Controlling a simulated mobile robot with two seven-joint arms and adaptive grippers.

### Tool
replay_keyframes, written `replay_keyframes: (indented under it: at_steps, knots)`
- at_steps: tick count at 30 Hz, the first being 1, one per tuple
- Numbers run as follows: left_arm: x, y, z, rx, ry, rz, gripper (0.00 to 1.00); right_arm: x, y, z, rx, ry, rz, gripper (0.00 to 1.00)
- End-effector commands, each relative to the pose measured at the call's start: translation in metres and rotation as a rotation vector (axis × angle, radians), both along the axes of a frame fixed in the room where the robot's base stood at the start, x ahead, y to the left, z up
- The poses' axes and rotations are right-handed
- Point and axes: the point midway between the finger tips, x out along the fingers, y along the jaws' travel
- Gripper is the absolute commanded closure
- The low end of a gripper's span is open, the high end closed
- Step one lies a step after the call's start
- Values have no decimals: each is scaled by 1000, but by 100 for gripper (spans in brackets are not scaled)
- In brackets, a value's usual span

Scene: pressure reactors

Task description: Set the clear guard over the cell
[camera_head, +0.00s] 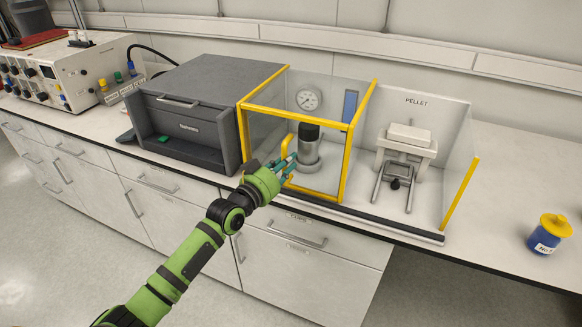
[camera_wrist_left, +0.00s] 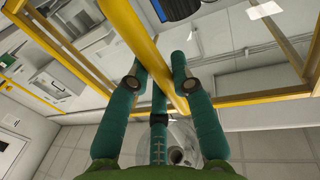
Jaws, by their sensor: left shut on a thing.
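The clear guard (camera_head: 347,165) is a see-through box with a yellow frame in the left bay of the bench unit. The cell (camera_head: 308,150), a grey metal cylinder with a dark top, stands upright behind its clear front. My left gripper (camera_head: 286,168) is at the guard's front, its teal fingers shut on the yellow handle bar (camera_head: 290,140). In the left wrist view the handle bar (camera_wrist_left: 145,48) runs between the fingers (camera_wrist_left: 156,85). The cell's lower left part is partly hidden by the handle and fingers. My right gripper is not in view.
A pressure gauge (camera_head: 308,99) is on the wall behind the cell. A press (camera_head: 405,150) under the word PELLET stands in the right bay, with a dark rail (camera_head: 395,224) along the front. A dark grey box (camera_head: 190,110) adjoins on the left. A blue jar (camera_head: 550,235) stands far right.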

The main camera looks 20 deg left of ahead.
Motion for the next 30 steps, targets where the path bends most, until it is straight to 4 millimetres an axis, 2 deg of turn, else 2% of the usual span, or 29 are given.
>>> replay_keyframes:
  at_steps: [12, 13, 15, 26, 30]
  knots:
    - [0, 5, 0, 3, 2, 4, 100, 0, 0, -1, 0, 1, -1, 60]
    - [0, 5, 0, 3, 2, 5, 73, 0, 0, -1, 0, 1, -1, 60]
    - [0, 5, 0, 4, 2, 5, 51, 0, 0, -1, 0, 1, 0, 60]
    - [-1, 4, -1, 2, 3, 2, 51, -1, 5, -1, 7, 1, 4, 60]
    - [-12, 6, -2, 2, 4, 2, 51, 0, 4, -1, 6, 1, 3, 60]
